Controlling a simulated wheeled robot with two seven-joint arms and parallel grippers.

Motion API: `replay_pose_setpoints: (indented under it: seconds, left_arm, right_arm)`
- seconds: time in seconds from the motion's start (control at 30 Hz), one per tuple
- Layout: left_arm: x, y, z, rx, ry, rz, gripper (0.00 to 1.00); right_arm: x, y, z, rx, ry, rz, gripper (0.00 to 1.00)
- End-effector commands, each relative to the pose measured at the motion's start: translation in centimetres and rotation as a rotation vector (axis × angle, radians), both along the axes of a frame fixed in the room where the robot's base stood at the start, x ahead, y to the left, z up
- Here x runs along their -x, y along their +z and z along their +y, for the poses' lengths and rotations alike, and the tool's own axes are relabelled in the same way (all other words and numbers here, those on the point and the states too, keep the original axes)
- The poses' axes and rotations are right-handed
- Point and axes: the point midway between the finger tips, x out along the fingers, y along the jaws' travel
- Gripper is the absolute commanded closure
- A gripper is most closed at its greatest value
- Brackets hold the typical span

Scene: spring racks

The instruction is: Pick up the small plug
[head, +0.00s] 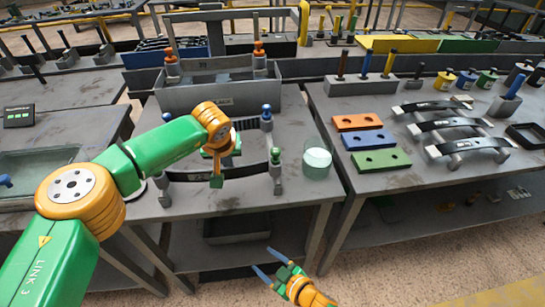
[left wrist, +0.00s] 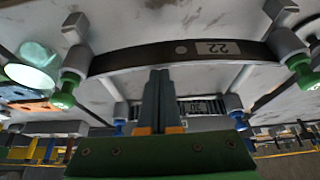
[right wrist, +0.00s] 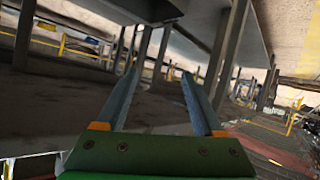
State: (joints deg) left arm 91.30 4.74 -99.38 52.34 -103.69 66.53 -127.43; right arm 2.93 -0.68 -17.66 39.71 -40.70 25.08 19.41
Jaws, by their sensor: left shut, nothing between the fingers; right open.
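No single object clearly stands out as the small plug. Candidates are brown, blue and yellow pegs (head: 366,62) upright in a grey block (head: 362,87) on the right table, and colour-topped posts: green (head: 276,156), blue (head: 266,112) and orange (head: 258,48). My left gripper (head: 216,182) is shut and empty, above the front curved dark spring strip (head: 245,172). In the left wrist view its fingers (left wrist: 162,75) overlap the strip marked 22 (left wrist: 215,50), with a green knob (left wrist: 62,96) beside it. My right gripper (head: 262,259) is open and empty, low in front of the tables; its fingers (right wrist: 158,76) show apart.
A translucent cup (head: 317,160) stands right of the strip. A grey bin (head: 220,99) is behind it. Orange, blue and green two-hole blocks (head: 380,160) and several curved springs (head: 445,127) lie on the right table. Table legs and a lower shelf are near my right gripper.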

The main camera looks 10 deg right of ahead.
Motion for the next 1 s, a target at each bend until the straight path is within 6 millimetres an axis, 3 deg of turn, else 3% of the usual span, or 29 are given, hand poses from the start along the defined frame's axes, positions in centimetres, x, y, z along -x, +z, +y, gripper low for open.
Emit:
replay_pose_setpoints:
  seconds: [0.07,0.13,0.27,0.37,0.43,0.53,0.7,0.83,0.9,1.0]
  left_arm:
    - [0.3,-0.5,0.0,-0.003,-0.001,0.012,1.00]
    - [0.3,-0.5,0.0,-0.003,-0.001,0.013,1.00]
    - [0.3,-0.5,0.0,-0.004,0.000,0.013,1.00]
    - [0.3,-0.5,0.0,-0.003,-0.001,0.013,1.00]
    - [0.3,-0.5,0.0,-0.002,-0.001,0.013,1.00]
    - [0.3,-0.5,0.0,-0.002,-0.001,0.014,1.00]
    - [0.3,-0.6,0.0,-0.004,0.000,0.014,1.00]
    - [0.3,-0.6,0.0,-0.003,-0.001,0.015,1.00]
    - [0.3,-0.6,0.0,-0.003,-0.001,0.014,1.00]
    - [0.3,-0.6,0.0,-0.004,0.000,0.014,1.00]
  right_arm:
    - [-3.0,5.7,4.1,-0.065,0.205,-0.194,0.31]
    - [-4.6,11.0,5.8,-0.074,0.455,-0.366,0.31]
    - [-5.3,17.0,3.9,0.017,0.848,-0.519,0.31]
    - [-5.1,20.8,4.5,0.175,1.156,-0.625,0.31]
    - [-5.3,23.1,4.9,0.356,1.369,-0.701,0.31]
    - [-6.8,26.2,3.3,0.708,1.630,-0.741,0.31]
    - [-10.9,33.0,-2.0,1.352,1.812,-0.627,0.31]
    - [-12.7,37.5,-4.8,1.647,1.792,-0.513,0.31]
    - [-13.1,38.4,-5.6,1.717,1.777,-0.481,0.31]
    - [-13.9,37.0,-5.9,1.741,1.774,-0.461,0.31]
